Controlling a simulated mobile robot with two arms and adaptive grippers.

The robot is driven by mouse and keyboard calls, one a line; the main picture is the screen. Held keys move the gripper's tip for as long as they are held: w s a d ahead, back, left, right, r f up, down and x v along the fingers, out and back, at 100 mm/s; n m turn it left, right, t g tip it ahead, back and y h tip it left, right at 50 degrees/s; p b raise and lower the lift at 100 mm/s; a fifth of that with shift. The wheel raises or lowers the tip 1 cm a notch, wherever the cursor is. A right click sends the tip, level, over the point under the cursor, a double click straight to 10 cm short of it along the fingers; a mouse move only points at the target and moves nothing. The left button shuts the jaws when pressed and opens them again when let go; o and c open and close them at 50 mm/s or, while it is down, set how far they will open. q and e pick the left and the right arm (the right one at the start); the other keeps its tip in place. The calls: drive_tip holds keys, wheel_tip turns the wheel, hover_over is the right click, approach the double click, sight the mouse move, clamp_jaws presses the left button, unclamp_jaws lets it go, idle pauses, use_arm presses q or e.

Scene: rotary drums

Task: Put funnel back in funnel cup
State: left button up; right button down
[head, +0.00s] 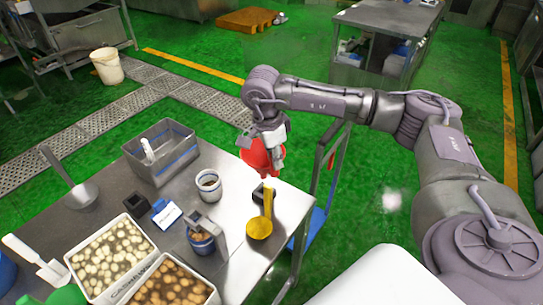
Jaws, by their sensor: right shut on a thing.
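My right gripper (271,140) hangs above the far right end of the steel table, shut on the red funnel (255,156). The funnel is partly hidden by the gripper, and it appears to be held clear of the table top. A white cup with a grey-blue band (208,186) stands on the table to the lower left of the funnel, with its open top showing a dark inside. I cannot tell for sure whether this is the funnel cup. My left gripper is not in view.
A yellow ladle (260,226) stands near the table's right edge. A grey bin (163,157), a metal ladle (82,195) and two trays of round pieces (110,250) (165,285) are on the table (165,238). A blue-based trolley (318,222) stands beyond its right edge.

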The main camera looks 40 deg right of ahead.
sight(274, 172)
drive_tip(key=shift+f+b, duration=0.25)
drive_tip(key=shift+b, duration=0.15)
drive_tip(key=shift+f+b, duration=2.15)
drive_tip(key=shift+f, duration=0.55)
drive_tip(key=shift+b, duration=0.4)
drive_tip(key=shift+f+b, duration=1.85)
drive_tip(key=shift+f, duration=0.35)
drive_tip(key=c, duration=1)
unclamp_jaws()
drive_tip(key=shift+r, duration=0.15)
